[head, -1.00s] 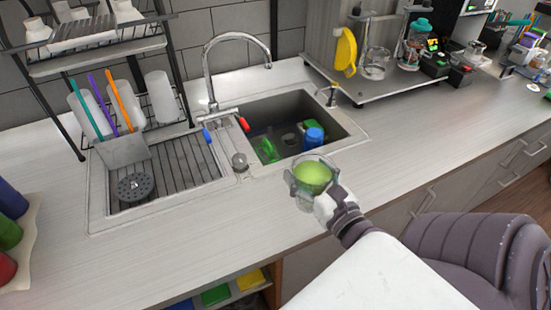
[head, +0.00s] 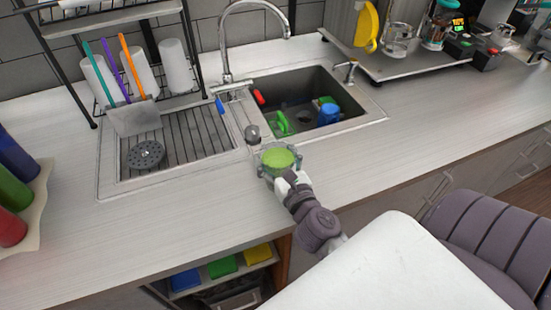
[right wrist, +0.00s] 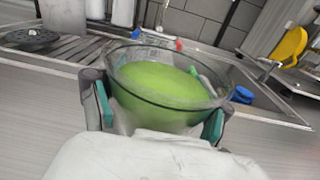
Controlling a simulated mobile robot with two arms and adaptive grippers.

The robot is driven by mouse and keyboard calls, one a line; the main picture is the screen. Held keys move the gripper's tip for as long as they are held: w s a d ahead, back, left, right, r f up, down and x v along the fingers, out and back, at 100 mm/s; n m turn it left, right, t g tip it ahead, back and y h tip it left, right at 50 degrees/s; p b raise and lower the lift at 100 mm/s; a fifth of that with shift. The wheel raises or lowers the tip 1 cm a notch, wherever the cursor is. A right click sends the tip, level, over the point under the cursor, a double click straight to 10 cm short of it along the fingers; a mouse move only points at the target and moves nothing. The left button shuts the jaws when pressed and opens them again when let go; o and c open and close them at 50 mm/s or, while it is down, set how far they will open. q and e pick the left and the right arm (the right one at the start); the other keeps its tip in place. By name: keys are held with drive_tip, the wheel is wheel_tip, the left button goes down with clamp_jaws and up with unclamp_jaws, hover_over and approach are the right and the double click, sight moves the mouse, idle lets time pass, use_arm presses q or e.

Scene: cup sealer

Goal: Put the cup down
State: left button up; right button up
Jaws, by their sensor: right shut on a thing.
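A clear cup (head: 280,160) with green liquid is in my right gripper (head: 285,178). In the head view it is over the counter's front part, just before the sink. The right wrist view shows the cup (right wrist: 165,90) close up between my two fingers (right wrist: 160,118), upright or nearly so. The cup's base is hidden by the gripper, so I cannot tell whether it touches the counter (head: 215,225). My left gripper is not in view.
The sink basin (head: 347,133) holds a blue item (head: 328,115) and a green brush (head: 279,123). A ribbed drainer (head: 200,145) lies left of it. Coloured cylinders (head: 18,185) stand at the far left. The counter's front left and right of the sink are clear.

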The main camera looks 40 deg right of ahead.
drive_tip(key=shift+f, duration=0.15)
drive_tip(key=o, duration=1.4)
drive_tip(key=shift+o, duration=0.2)
